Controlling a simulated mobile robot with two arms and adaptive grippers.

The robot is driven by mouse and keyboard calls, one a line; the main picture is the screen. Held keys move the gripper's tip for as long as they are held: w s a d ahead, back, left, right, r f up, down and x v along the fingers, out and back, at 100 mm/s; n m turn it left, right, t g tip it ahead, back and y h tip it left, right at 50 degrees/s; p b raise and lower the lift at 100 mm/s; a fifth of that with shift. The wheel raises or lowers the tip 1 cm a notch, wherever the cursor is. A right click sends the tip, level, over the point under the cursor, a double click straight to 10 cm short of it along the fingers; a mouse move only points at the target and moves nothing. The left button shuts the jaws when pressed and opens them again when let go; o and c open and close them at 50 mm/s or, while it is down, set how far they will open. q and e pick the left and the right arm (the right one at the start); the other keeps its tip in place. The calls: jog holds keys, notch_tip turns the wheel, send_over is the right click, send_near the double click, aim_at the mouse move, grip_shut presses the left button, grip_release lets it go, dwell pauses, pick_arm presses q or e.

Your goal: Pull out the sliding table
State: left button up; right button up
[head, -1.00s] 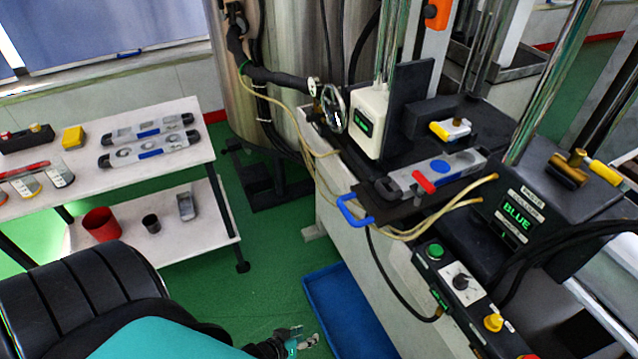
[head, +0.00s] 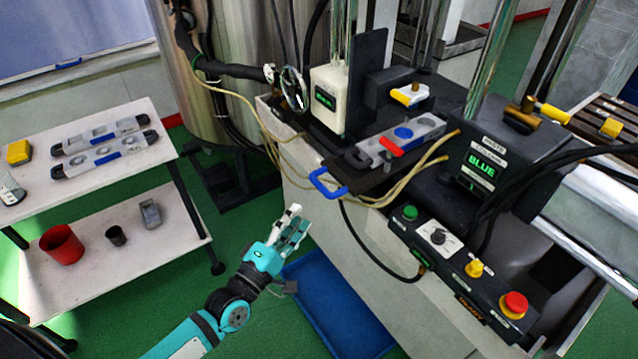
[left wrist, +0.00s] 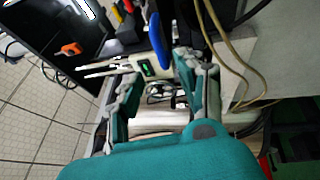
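The sliding table (head: 347,176) is a dark plate on the machine, with a blue loop handle (head: 325,184) at its front left edge. A grey mould (head: 425,130) with a blue disc and a red piece lies on it. My left gripper (head: 297,221) is open and empty, below and to the left of the handle and apart from it. In the left wrist view the blue handle (left wrist: 157,42) shows just beyond the spread fingers (left wrist: 158,78). My right gripper is not in view.
A control panel (head: 452,255) with buttons and a blue tray (head: 335,300) on the floor lie near my left arm. Tubes (head: 385,203) and a black cable hang close to the handle. A white two-tier table (head: 110,205) with moulds and cups stands at left.

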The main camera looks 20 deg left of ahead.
aim_at(319, 189)
pick_arm(q)
jog(key=p+x, duration=0.1)
jog(key=x, duration=0.9)
jog(key=shift+w+d+f, duration=0.1)
jog(key=shift+w, duration=0.1)
grip_shut()
